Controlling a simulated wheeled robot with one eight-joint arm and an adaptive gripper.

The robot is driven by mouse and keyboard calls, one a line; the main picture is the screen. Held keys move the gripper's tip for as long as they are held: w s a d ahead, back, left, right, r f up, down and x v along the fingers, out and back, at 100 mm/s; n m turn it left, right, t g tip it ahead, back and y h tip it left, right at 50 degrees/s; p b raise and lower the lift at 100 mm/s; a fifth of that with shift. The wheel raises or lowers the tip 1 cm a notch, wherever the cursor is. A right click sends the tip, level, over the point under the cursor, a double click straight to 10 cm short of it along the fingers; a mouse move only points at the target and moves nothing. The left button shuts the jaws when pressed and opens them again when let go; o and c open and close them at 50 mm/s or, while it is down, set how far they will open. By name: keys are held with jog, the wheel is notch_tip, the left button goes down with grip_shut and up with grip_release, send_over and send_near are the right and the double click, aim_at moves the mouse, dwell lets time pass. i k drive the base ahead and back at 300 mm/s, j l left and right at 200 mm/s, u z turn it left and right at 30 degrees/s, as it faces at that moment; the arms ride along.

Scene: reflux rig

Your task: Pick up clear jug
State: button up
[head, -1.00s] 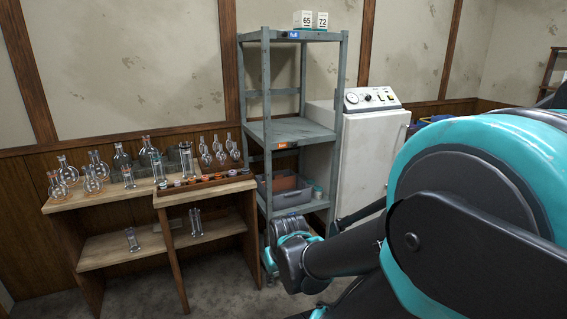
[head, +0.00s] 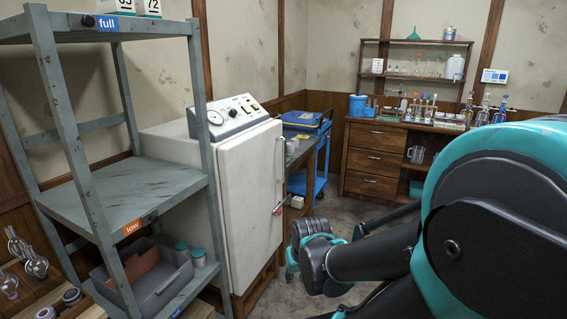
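A clear jug with a handle (head: 416,154) shows in the head view, small and far off. It is in the upper open compartment of the wooden desk (head: 373,163) at the back right, right of the drawers. It looks upright and empty. Parts of my arm fill the right and lower middle of the view, well in front of the desk. I cannot make out my gripper's fingers, and nothing held shows.
A grey metal shelf (head: 130,190) stands close on the left, with a white cabinet (head: 250,190) beside it. A blue cart (head: 311,160) stands behind the cabinet. Glassware crowds the desk top. Clear floor (head: 345,210) lies before the desk.

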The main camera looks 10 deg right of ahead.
aim_at(416, 157)
jog(key=i+l+z, duration=0.2)
jog(key=i+z, duration=0.2)
jog(key=i+l+z, duration=0.1)
jog(key=i+z, duration=0.35)
jog(key=i+j+z, duration=0.1)
jog(key=i+z, duration=0.5)
jog(key=i, duration=0.7)
jog(key=i+j+z, duration=0.15)
jog(key=i, duration=0.75)
jog(key=i+l+z, duration=0.1)
jog(key=i+z, duration=0.25)
jog(key=i, duration=0.25)
jog(key=i+j+z, duration=0.1)
jog(key=i+z, duration=0.3)
jog(key=i, duration=0.15)
